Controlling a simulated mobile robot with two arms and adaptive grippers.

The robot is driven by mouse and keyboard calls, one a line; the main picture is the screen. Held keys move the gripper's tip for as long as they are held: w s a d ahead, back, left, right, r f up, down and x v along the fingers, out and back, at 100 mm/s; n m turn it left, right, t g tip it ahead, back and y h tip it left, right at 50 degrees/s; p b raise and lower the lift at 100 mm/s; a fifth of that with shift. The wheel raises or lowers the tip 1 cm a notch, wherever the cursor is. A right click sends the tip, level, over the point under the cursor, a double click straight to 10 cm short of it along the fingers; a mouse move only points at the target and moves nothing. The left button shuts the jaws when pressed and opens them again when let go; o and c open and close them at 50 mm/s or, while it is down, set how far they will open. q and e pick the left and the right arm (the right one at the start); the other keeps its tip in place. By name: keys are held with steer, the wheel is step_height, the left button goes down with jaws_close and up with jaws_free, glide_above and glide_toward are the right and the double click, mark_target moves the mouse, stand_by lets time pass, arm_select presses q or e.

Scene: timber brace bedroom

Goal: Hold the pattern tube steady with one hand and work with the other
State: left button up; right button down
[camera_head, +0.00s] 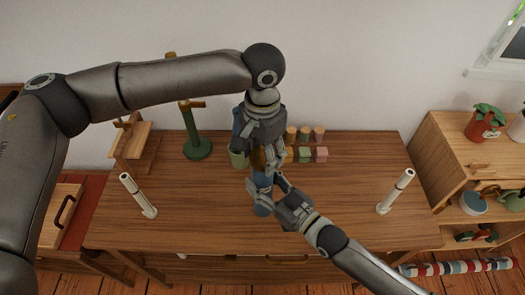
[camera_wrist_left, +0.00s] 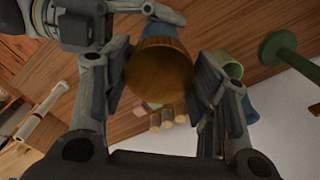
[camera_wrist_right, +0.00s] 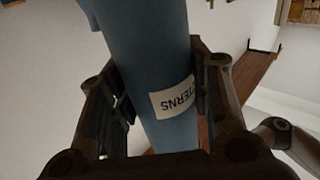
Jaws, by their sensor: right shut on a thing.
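The pattern tube (camera_head: 263,208) is blue and stands upright near the middle of the wooden desk. In the right wrist view the tube (camera_wrist_right: 150,60) carries a white label (camera_wrist_right: 172,98) with part of a word, "TERNS". My right gripper (camera_head: 266,186) is shut on the tube from the front right, with a finger on each side. The tube has a brown-orange cap (camera_wrist_left: 160,68) at its upper end. My left gripper (camera_wrist_left: 160,85) is above it, pointing down, with its fingers open on either side of the cap. In the head view this gripper (camera_head: 260,148) hides much of the cap.
Several small coloured jars and blocks (camera_head: 305,155) stand behind the tube. A green stand (camera_head: 197,148) is at the back left. White posts stand at left (camera_head: 138,196) and right (camera_head: 395,192). The desk (camera_head: 335,195) is clear between tube and right post.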

arm_select(q)
steer(key=c, duration=0.6)
steer(key=shift+o, duration=0.2)
steer(key=o, duration=1.2)
step_height(320, 180, up, 12)
steer(key=shift+r, duration=0.1)
arm_select(e)
steer(key=c, duration=0.7)
jaws_free()
